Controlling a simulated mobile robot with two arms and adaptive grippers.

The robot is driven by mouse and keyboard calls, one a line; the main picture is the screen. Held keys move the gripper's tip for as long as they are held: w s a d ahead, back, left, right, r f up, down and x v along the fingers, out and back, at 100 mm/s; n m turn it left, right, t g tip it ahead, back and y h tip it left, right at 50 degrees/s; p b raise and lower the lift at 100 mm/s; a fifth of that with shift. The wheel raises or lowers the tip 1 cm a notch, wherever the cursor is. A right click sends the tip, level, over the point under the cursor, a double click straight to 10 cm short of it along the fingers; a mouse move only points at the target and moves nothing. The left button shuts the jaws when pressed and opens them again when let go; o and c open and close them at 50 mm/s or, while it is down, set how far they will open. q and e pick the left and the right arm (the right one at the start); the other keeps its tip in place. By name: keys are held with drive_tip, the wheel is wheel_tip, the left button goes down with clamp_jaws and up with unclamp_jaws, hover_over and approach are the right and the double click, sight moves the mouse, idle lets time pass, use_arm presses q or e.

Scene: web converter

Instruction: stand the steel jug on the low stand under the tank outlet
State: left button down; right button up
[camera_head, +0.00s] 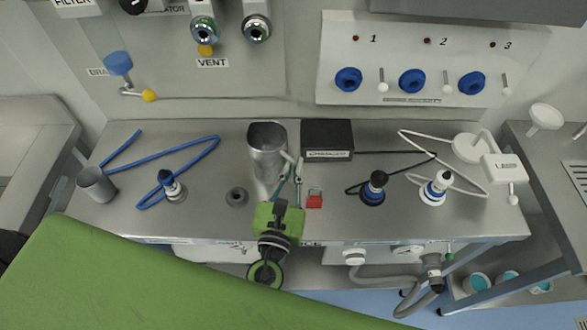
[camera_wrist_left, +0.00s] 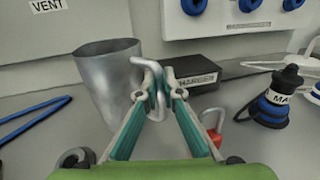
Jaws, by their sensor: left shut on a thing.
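The steel jug (camera_head: 267,160) is upright at the middle of the steel bench, and it fills the left part of the left wrist view (camera_wrist_left: 108,80). My left gripper (camera_head: 292,168) is at the jug's right side. Its two fingers are shut on the jug's handle (camera_wrist_left: 150,72). I cannot tell whether the jug's base touches the bench. A drain valve with a blue knob (camera_head: 118,63) and a yellow-tipped lever is on the back wall at the left. I cannot make out for sure which thing is the low stand. My right gripper is not in view.
A black charger box (camera_head: 327,136) and a red padlock (camera_head: 315,199) are close right of the jug. A grey ring (camera_head: 237,197) lies left of it.

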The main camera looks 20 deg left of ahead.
use_arm(q)
drive_tip(key=c, duration=2.6)
unclamp_jaws()
drive_tip(key=shift+f, duration=0.2)
drive_tip(key=o, duration=0.4)
drive_tip(key=shift+r, duration=0.1)
drive_tip(key=shift+r, duration=0.1)
